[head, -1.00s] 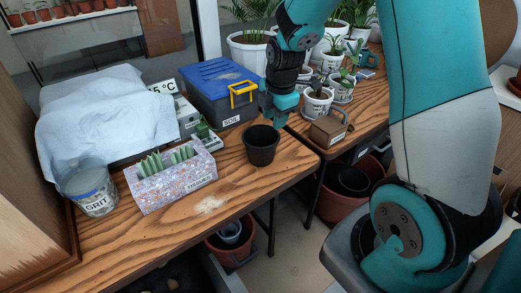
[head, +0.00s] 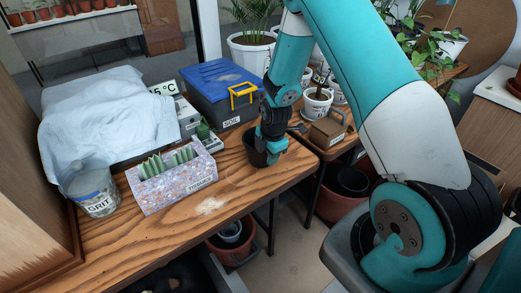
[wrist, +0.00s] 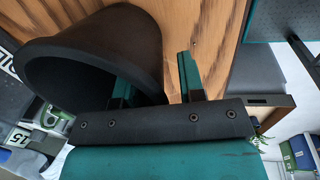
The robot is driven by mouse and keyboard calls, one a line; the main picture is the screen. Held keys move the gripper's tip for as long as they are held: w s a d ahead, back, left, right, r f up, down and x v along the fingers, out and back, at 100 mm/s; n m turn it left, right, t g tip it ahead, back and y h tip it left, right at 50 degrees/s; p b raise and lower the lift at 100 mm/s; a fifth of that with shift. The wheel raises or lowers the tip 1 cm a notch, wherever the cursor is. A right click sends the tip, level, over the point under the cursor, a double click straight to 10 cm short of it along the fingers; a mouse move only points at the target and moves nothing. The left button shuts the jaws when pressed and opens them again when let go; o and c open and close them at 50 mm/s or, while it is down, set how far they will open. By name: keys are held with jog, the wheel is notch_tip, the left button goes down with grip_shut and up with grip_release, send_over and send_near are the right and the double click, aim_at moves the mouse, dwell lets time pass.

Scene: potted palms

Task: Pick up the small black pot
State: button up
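The small black pot (head: 252,153) stands upright on the wooden bench near its right end, partly hidden behind my gripper (head: 275,152). My gripper points down at the pot's right side. In the wrist view the pot (wrist: 145,35) fills the upper left, with its dark mouth facing left. My gripper (wrist: 157,78) is open there. One finger overlaps the pot, seemingly inside its rim, and the other is outside its wall. Wood shows between the wall and the outer finger, so the grip is not closed on it.
The blue-lidded soil box (head: 218,90) stands just behind the pot. The speckled tissue box (head: 172,182) is to its left, with the grit tin (head: 93,190) farther left. A brown box (head: 327,131) sits on the right bench. Bare bench lies in front of the pot.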

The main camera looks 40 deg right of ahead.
jog(key=shift+f, duration=0.15)
grip_shut()
dwell(0.4)
